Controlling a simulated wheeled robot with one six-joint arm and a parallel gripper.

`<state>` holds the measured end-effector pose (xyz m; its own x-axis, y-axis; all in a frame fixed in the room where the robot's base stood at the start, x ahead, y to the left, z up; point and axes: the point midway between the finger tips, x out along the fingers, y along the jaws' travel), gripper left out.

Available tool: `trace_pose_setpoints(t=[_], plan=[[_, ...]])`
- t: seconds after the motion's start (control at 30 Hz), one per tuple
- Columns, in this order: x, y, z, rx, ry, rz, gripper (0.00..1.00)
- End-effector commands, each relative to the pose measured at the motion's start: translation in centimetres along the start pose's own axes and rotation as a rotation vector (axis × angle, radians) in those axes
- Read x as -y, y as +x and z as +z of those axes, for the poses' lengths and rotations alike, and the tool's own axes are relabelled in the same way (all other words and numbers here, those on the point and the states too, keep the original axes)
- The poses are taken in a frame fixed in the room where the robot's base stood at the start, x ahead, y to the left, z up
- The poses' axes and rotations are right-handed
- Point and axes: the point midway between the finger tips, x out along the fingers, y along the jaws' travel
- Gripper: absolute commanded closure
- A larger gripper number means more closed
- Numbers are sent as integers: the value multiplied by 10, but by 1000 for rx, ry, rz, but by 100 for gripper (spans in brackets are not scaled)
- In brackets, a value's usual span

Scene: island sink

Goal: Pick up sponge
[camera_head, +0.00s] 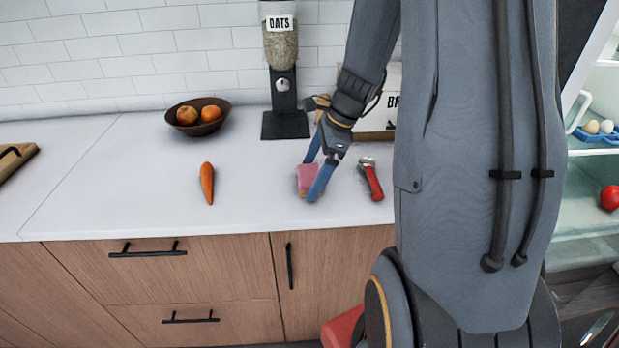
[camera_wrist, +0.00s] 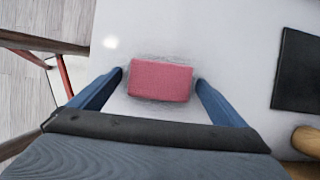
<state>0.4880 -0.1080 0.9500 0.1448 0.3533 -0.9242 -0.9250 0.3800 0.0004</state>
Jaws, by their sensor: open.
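The sponge (camera_head: 306,178) is a small pink block lying on the white countertop, right of a carrot. In the wrist view the sponge (camera_wrist: 160,80) lies across the space between my two blue fingers. My gripper (camera_head: 311,180) is open, with one finger on each side of the sponge. In the wrist view, my gripper (camera_wrist: 160,82) shows small gaps or near contact at the sponge's ends; I cannot tell if the fingers touch it. One finger partly hides the sponge in the head view.
A red-handled tool (camera_head: 371,180) lies close to the right of my gripper. A carrot (camera_head: 207,183) lies to the left. A black oats dispenser (camera_head: 285,123), a fruit bowl (camera_head: 198,117) and a bread box (camera_head: 376,122) stand behind. The counter's front left is clear.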

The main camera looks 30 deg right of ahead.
Motion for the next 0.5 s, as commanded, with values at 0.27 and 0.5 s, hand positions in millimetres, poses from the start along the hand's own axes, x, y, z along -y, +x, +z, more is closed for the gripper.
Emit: trace_pose_setpoints(t=[0.27,0.5], plan=[[0,1,1,0,-1,0,16],[0,1,0,0,-1,0,48]])
